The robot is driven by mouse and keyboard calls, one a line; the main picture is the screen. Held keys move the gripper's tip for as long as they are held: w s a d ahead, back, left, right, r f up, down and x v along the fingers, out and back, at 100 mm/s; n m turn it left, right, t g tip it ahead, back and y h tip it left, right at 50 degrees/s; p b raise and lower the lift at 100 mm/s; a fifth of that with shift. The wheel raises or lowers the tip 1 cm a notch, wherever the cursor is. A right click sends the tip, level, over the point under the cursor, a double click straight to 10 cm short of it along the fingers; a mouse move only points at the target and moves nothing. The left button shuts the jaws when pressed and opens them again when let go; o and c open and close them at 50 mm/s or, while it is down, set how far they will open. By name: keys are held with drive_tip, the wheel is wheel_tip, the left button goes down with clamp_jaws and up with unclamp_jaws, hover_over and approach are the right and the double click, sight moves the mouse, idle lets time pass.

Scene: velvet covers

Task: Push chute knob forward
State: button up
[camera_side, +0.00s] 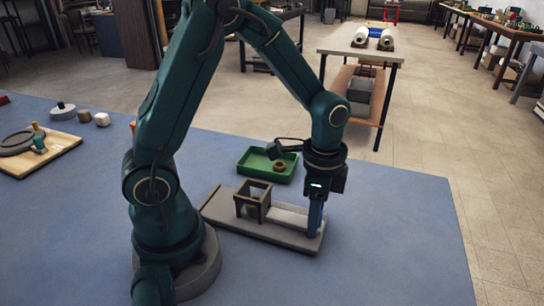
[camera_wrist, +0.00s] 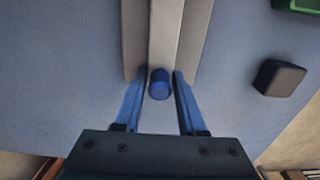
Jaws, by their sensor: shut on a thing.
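The chute (camera_side: 222,209) is a long grey track lying on the blue table, with a dark box-like frame (camera_side: 252,200) standing over it. In the side view my gripper (camera_side: 316,226) points down at the right end of the track. In the wrist view the blue round knob (camera_wrist: 159,83) sits on the pale middle strip of the chute (camera_wrist: 165,35). My gripper's two blue fingers (camera_wrist: 160,78) stand on either side of the knob, shut on it. The knob is hidden behind the fingers in the side view.
A green tray (camera_side: 241,165) with a brown ring (camera_side: 279,165) stands behind the chute. A dark block (camera_wrist: 279,78) lies right of the chute in the wrist view. A wooden board (camera_side: 60,150) with items lies at far left.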

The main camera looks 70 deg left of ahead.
sight(278, 214)
drive_tip(key=shift+s+a, duration=2.6)
drive_tip(key=shift+a, duration=0.05)
drive_tip(key=o, duration=1.5)
drive_tip(key=shift+c, duration=0.2)
drive_tip(key=shift+r, duration=3.5)
